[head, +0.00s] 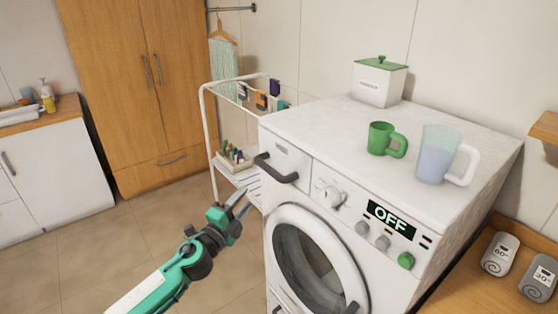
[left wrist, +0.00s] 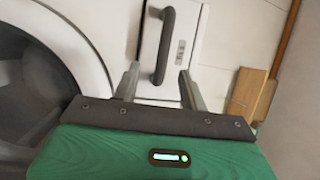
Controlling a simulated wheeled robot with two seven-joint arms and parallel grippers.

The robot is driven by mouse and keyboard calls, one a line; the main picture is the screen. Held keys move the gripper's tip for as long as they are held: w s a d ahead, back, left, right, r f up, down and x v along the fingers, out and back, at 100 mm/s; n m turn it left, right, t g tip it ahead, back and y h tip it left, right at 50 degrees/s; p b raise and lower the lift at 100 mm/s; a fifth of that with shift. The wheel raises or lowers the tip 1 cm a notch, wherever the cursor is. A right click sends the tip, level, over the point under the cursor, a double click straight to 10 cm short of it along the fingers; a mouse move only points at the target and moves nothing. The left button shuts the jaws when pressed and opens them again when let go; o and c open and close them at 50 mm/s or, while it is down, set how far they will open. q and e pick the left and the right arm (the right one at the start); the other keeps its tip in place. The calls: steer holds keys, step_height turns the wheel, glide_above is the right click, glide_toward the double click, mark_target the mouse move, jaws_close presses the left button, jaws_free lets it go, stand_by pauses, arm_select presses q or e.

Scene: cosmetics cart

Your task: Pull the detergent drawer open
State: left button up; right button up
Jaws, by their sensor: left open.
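The white detergent drawer (head: 290,160) is at the upper left of the washing machine's front and looks flush with it. Its dark bar handle (head: 277,168) sticks out from the drawer front. My left gripper (head: 241,200) is open and empty, below and left of the handle and apart from it. In the left wrist view the handle (left wrist: 166,45) stands beyond the open fingers (left wrist: 158,85), roughly in line with the gap between them. The drawer front (left wrist: 182,45) shows around it. My right gripper is not in view.
The washing machine (head: 440,185) carries a green mug (head: 381,138), a clear pitcher (head: 436,155) and a white box with a green lid (head: 379,83). Its display reads OFF. A white drying rack (head: 205,110) stands left of it. The floor at left is clear.

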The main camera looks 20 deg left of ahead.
mark_target(267, 170)
arm_select(q)
steer(key=p+x, duration=0.1)
steer(key=x, duration=0.3)
steer(key=p+x, duration=0.1)
steer(key=x, duration=0.3)
steer(key=r+p+x, duration=0.1)
steer(key=x, duration=0.3)
steer(key=shift+d, duration=0.15)
steer(key=shift+w+d, duration=0.1)
steer(key=shift+w, duration=0.35)
jaws_close()
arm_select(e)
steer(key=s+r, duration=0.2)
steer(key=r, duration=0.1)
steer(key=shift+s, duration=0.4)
